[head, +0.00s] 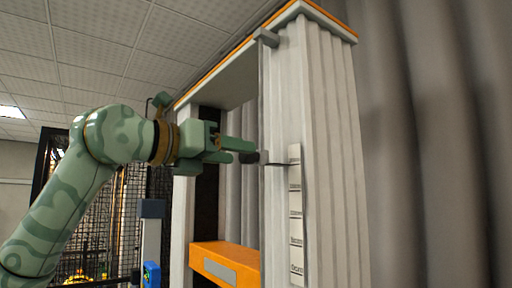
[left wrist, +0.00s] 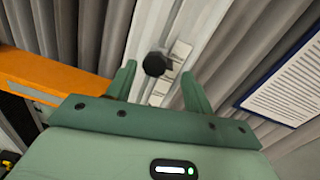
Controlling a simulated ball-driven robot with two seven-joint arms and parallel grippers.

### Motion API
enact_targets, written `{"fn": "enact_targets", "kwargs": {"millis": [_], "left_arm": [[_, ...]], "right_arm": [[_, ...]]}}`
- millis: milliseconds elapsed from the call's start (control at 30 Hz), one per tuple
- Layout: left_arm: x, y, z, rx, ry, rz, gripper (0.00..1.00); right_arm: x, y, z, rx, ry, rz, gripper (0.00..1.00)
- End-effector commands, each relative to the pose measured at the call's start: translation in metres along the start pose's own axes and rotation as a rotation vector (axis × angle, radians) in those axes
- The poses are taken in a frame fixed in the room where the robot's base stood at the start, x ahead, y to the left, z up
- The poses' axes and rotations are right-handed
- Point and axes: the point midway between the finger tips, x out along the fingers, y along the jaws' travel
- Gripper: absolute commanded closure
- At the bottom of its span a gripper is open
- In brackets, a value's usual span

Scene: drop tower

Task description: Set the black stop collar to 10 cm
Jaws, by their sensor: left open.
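The black stop collar (head: 249,157) sits on the upright at the front of the white tower, with a thin pointer reaching right to the top part of the pale scale strip (head: 296,222). The scale's print is too small to read. My left gripper (head: 242,151) is open, its fingers pointing right at the collar. In the left wrist view the dark round collar (left wrist: 155,64) shows between and just beyond the open fingers (left wrist: 158,70), apart from them as far as I can see. Pale scale plates (left wrist: 180,50) lie beside it. My right gripper is out of view.
An orange crossbeam (head: 225,264) spans the tower below the gripper. A white fluted column (head: 325,130) stands right of the collar. Grey curtains (head: 430,140) hang behind. A framed printed sheet (left wrist: 290,85) shows at right in the wrist view.

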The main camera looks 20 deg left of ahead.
Motion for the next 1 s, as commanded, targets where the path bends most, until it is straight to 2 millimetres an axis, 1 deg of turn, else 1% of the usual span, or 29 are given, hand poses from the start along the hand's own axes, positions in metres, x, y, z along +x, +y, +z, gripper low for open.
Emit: {"fn": "enact_targets", "kwargs": {"millis": [33, 100, 200, 300, 433, 667, 700, 733, 767, 800, 867, 900, 1000], "left_arm": [[0.012, -0.001, 0.003, -0.002, 0.003, -0.001, 0.48], [0.027, -0.001, 0.004, -0.003, 0.002, -0.002, 0.48], [0.043, 0.0, 0.004, -0.003, 0.001, -0.001, 0.48], [0.054, 0.0, 0.003, -0.001, 0.0, 0.0, 0.48], [0.06, 0.0, 0.001, -0.001, 0.0, 0.0, 0.48], [0.061, 0.001, 0.0, -0.001, -0.001, 0.0, 0.48], [0.061, 0.001, 0.0, -0.001, -0.001, 0.001, 0.53], [0.061, 0.001, 0.0, -0.001, -0.001, 0.0, 0.62], [0.061, 0.001, 0.0, -0.001, -0.001, 0.0, 0.7], [0.061, 0.001, 0.0, -0.001, -0.001, 0.001, 0.81], [0.061, 0.001, 0.0, -0.001, -0.001, 0.001, 0.98], [0.061, 0.001, 0.001, -0.001, -0.001, 0.001, 1.0], [0.06, 0.001, -0.001, -0.001, -0.002, 0.002, 1.0]], "right_arm": [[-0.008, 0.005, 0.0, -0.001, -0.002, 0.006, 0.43], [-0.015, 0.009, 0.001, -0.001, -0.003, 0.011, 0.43], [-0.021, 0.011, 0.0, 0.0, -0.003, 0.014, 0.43], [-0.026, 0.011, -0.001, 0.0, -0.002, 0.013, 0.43], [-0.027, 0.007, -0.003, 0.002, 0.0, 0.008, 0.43], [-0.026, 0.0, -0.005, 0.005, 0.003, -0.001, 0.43], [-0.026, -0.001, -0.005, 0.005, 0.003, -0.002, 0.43], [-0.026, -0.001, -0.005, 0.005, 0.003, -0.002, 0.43], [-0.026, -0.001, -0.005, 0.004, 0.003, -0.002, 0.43], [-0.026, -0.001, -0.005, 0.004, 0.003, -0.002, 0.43], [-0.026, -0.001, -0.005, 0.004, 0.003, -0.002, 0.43], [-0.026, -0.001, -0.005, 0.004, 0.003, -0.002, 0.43], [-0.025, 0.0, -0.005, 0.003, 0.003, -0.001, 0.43]]}}
